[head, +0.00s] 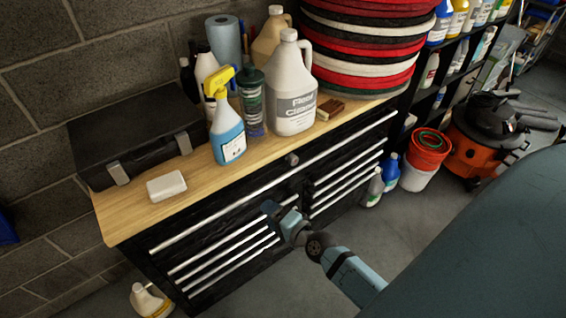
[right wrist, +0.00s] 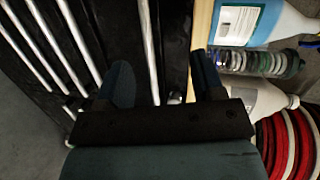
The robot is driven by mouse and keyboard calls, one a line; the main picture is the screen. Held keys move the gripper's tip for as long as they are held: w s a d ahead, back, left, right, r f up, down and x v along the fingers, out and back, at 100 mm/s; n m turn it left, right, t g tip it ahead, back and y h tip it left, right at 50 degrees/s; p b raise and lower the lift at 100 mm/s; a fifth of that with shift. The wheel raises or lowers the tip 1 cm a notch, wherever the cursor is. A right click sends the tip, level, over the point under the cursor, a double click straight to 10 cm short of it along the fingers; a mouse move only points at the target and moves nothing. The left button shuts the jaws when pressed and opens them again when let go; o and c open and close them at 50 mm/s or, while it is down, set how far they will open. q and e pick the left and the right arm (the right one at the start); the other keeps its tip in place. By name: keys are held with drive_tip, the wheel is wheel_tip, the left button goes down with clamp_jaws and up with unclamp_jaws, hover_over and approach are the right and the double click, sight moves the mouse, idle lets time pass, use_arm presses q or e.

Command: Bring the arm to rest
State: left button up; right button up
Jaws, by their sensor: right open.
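My right gripper (head: 278,212) is in front of the black tool chest's drawers, just below the wooden worktop edge in the head view. In the right wrist view its two dark fingers (right wrist: 160,85) stand wide apart with nothing between them except the view of a silver drawer handle behind. The right arm comes in from the lower right of the head view. My left gripper does not show in either view.
The tool chest's wooden top (head: 130,215) holds a black case (head: 135,135), a white block (head: 166,186), a blue spray bottle (head: 228,140), a large white jug (head: 291,90) and stacked red, black and white pads (head: 365,45). A red bucket (head: 428,150) and orange vacuum (head: 477,150) stand right. Floor in front is clear.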

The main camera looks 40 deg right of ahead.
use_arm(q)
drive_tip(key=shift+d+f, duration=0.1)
use_arm(e)
drive_tip(key=shift+s+f, duration=0.1)
drive_tip(key=shift+s, duration=0.05)
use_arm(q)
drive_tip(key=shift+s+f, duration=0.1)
use_arm(e)
drive_tip(key=shift+s+n, duration=0.1)
drive_tip(key=shift+n, duration=0.2)
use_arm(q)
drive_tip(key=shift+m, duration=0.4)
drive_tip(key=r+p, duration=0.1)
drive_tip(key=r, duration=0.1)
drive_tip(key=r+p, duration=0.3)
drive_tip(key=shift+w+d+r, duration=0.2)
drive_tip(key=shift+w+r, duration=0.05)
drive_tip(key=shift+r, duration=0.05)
use_arm(e)
drive_tip(key=s+a+f+n+g, duration=0.1)
drive_tip(key=s+a+n+g, duration=0.3)
drive_tip(key=s+n, duration=0.9)
drive_tip(key=a+n, duration=0.2)
drive_tip(key=n, duration=0.2)
drive_tip(key=shift+a+f+y, duration=0.2)
drive_tip(key=shift+a+y, duration=0.1)
drive_tip(key=shift+a, duration=0.05)
